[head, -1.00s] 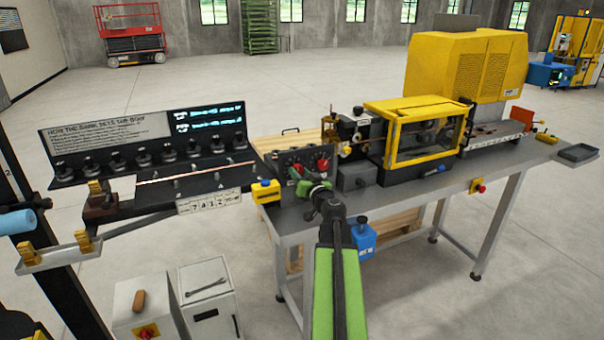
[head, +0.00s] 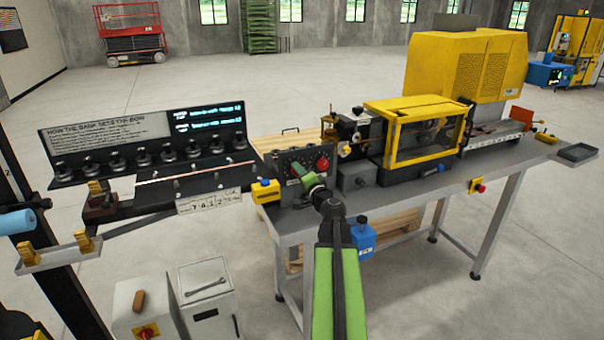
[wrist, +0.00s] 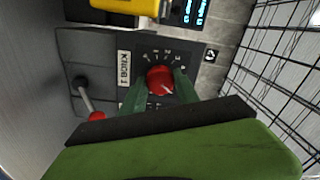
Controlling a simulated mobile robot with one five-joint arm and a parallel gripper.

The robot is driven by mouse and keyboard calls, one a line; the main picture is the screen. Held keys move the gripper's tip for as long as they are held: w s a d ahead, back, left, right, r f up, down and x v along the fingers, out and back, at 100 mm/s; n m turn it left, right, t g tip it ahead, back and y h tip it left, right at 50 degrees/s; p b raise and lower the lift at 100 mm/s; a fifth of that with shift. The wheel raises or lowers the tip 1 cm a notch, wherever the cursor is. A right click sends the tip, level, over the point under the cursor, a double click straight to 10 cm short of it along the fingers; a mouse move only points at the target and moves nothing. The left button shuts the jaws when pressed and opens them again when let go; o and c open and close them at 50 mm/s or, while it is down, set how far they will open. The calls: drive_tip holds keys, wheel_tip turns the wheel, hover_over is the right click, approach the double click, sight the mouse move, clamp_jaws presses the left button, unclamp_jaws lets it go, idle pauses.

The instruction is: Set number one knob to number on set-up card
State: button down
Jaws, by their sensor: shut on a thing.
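The red number one knob (wrist: 159,79) with a pale pointer mark sits on a dark panel with a dial of numbers around it and a "KNOB 1" label (wrist: 125,68) in the wrist view. My gripper (wrist: 160,92) has its green fingers on either side of the knob, shut on it. The pointer slants to the lower right. In the head view my gripper (head: 308,180) is at the front of the control box (head: 287,162) and hides most of this knob. The white set-up card (head: 208,202) hangs at the bench front; its digits are too small to read surely.
Another red knob (head: 322,164) is on the box, right of my gripper. A red-tipped lever (wrist: 84,92) is beside the panel in the wrist view. A yellow button box (head: 265,191) is to the left. A yellow-framed guard (head: 430,130) stands to the right.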

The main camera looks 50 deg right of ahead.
drive_tip(key=shift+s+d+m, duration=0.1)
drive_tip(key=shift+s+m, duration=0.05)
drive_tip(key=shift+m, duration=1.15)
drive_tip(key=c, duration=0.9)
unclamp_jaws()
